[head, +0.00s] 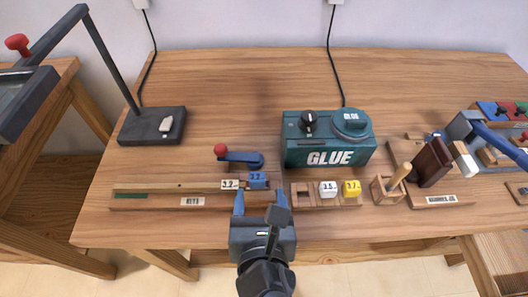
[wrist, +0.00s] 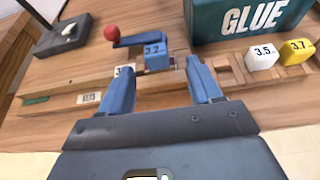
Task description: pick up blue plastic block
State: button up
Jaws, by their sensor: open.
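The blue plastic block (head: 258,180), marked 3.2, sits at the right end of the long wooden tray (head: 155,201). A white block (head: 230,184) stands just left of it. In the wrist view the blue block (wrist: 157,58) shows ahead of my gripper, between the lines of the two fingers. My gripper (head: 259,203) is open and empty, with its fingers on the near side of the block. In the wrist view my gripper (wrist: 158,75) has its fingers spread wider than the block. I cannot tell how far apart fingertips and block are in depth.
A small lever with a red knob (head: 221,150) stands just behind the blue block. A teal GLUE box (head: 330,157) is behind to the right. A white block (head: 328,189) and a yellow block (head: 351,188) sit in a rack to the right. The table's middle back is clear.

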aim_at(257, 177)
jog(key=shift+w+a+r, duration=0.15)
jog(key=shift+w, duration=0.25)
jog(key=x, duration=0.7)
jog(key=shift+w+r, duration=0.1)
jog(key=shift+w, duration=0.25)
jog(key=c, duration=1)
